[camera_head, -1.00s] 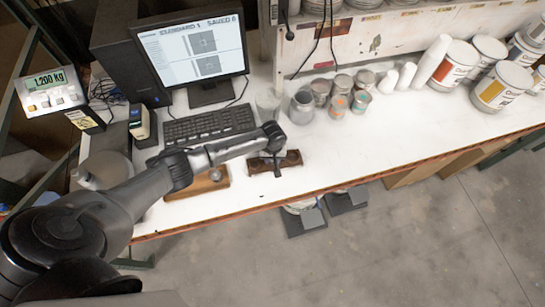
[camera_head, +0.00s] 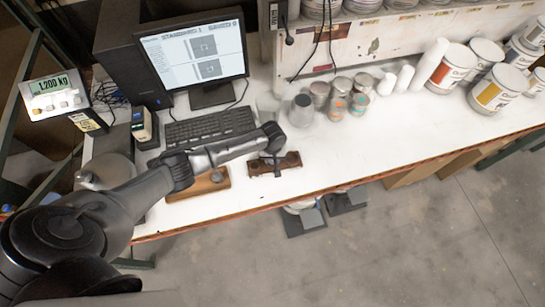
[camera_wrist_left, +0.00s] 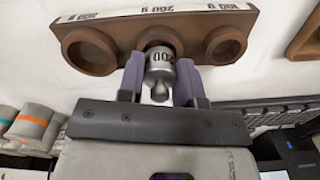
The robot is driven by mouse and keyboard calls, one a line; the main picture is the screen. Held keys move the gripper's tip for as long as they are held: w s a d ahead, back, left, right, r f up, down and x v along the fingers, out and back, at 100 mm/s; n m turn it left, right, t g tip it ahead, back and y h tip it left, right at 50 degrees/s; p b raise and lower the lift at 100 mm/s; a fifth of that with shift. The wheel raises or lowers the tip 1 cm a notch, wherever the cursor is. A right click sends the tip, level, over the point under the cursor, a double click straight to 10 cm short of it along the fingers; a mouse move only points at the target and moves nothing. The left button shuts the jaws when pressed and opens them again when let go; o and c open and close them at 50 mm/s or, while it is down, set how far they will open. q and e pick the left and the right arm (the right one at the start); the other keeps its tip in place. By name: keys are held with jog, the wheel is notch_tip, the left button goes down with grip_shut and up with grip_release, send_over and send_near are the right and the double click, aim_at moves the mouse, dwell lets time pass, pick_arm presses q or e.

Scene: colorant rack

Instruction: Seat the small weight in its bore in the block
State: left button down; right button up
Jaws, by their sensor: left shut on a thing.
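The dark brown block (camera_head: 262,168) lies on the white bench near its front edge. In the left wrist view the block (camera_wrist_left: 120,30) has three round bores in a row, with a printed label strip along its far side. My left gripper (camera_wrist_left: 160,75) is shut on the small silver weight (camera_wrist_left: 160,68), whose side shows part of a number. The weight is at the middle bore, its knob towards the gripper. I cannot tell how deep it sits. In the head view my left gripper (camera_head: 275,162) is over the block and hides the weight. My right gripper is not in view.
A lighter wooden block (camera_head: 188,191) with a grey round piece stands left of the brown block. The keyboard (camera_head: 210,125) and several small metal cans (camera_head: 319,92) are behind. The bench front edge is close. The bench to the right is clear.

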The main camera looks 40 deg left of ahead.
pick_arm(q)
jog(key=shift+f, duration=0.1)
dwell(0.4)
jog(key=shift+f+b, duration=0.45)
jog(key=shift+f, duration=0.25)
jog(key=shift+r, duration=0.2)
jog(key=shift+r+p, duration=0.6)
jog(key=shift+p, duration=0.4)
dwell(0.5)
jog(key=shift+f, duration=0.15)
dwell(0.5)
jog(key=shift+f+b, duration=0.3)
jog(key=shift+f, duration=0.4)
jog(key=shift+r, duration=0.2)
